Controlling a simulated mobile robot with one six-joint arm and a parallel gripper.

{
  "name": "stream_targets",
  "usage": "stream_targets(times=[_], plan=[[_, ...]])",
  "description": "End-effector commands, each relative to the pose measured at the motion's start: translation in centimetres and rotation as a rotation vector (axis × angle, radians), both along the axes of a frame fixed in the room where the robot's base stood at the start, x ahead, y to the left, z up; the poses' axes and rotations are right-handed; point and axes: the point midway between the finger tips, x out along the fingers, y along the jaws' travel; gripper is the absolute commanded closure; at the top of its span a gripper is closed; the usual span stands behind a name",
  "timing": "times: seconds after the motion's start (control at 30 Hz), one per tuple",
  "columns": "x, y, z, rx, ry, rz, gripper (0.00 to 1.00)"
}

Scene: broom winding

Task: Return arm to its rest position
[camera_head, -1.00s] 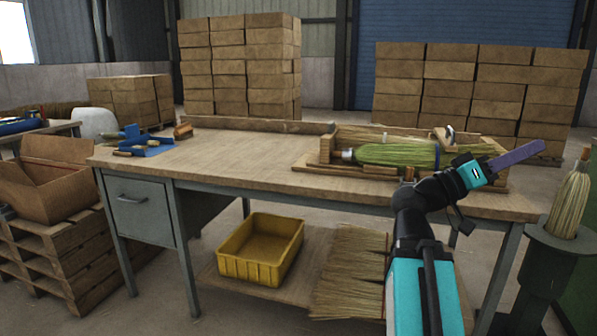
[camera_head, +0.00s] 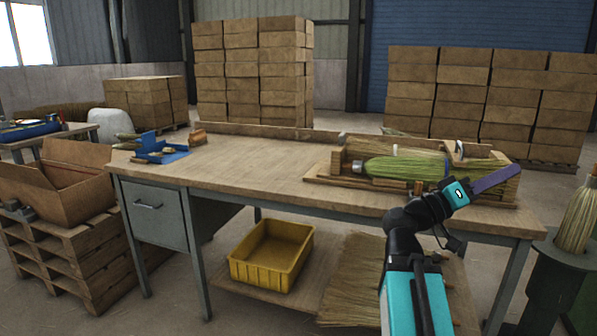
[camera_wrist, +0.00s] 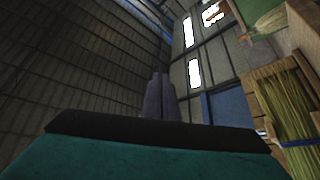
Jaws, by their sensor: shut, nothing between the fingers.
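My gripper (camera_head: 495,178) is at the right of the head view, in front of the right end of the workbench. Its purple fingers are closed together with nothing between them and point to the right. They also show closed in the wrist view (camera_wrist: 160,98). My arm is bent, rising from the bottom right of the head view. Behind the gripper, a green broom bundle (camera_head: 400,168) lies in a wooden fixture (camera_head: 325,181) on the workbench (camera_head: 250,175). The gripper overlaps the fixture's right part in the picture; I cannot tell how far apart they are.
A dark stand with a bristle bundle (camera_head: 578,222) is at the right edge. A blue tray (camera_head: 160,153) sits at the bench's left end. A yellow crate (camera_head: 270,265) and loose straw (camera_head: 350,285) are on the lower shelf. The bench top's middle is clear.

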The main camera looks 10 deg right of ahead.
Motion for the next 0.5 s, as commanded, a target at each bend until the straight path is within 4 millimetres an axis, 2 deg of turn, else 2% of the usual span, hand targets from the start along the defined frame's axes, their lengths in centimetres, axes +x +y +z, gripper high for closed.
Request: stream_targets(times=[0.03,0.17,0.5], plan=[[1.1,0.2,0.0,0.009,0.023,0.011,1.0],[3.3,0.7,-1.8,0.039,0.072,0.037,1.0],[8.2,1.9,-8.5,0.168,0.181,0.115,1.0]])
